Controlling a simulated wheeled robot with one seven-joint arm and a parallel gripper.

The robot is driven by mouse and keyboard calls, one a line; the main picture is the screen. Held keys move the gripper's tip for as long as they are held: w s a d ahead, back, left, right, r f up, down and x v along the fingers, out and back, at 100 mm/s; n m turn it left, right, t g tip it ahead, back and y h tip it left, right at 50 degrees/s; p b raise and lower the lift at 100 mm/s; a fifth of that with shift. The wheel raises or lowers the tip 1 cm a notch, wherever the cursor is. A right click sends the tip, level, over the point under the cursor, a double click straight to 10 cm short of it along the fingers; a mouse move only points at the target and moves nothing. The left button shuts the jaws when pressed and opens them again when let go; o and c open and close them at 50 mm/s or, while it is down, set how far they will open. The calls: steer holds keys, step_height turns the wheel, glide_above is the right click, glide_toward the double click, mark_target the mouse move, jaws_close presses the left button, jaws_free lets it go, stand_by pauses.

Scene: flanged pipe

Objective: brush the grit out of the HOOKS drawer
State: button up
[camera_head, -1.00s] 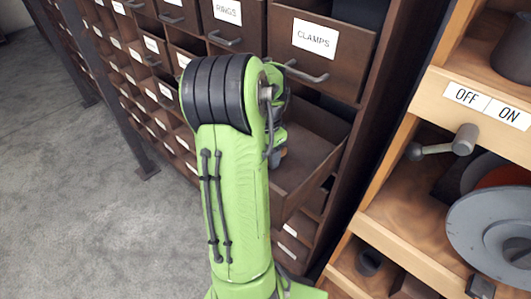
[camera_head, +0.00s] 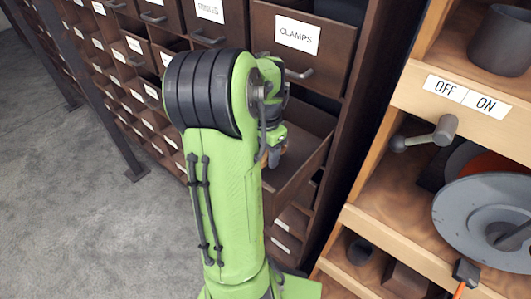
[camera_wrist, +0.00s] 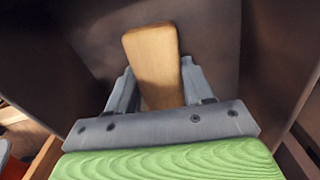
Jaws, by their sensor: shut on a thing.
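An open brown drawer (camera_head: 300,180) stands out below the drawer labelled CLAMPS. No label shows on it, so I cannot read whether it is HOOKS. My gripper (camera_head: 275,157) is over the drawer's inside, partly hidden by my green arm. In the wrist view my gripper (camera_wrist: 157,88) is shut on a flat, pale wooden brush handle (camera_wrist: 152,55). The handle points away between the two grey fingers. The bristles are hidden. Dark drawer walls rise around it, and the dark surface beyond (camera_wrist: 208,45) shows no grit that I can make out.
A wooden shelf unit (camera_head: 400,235) stands close on the right, with a lever (camera_head: 425,137) and a grey disc (camera_head: 490,225). Grey floor (camera_head: 75,210) is free on the left.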

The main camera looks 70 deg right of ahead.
step_height(320, 180, up, 13)
steer(key=p, duration=0.9)
steer(key=shift+p, duration=0.35)
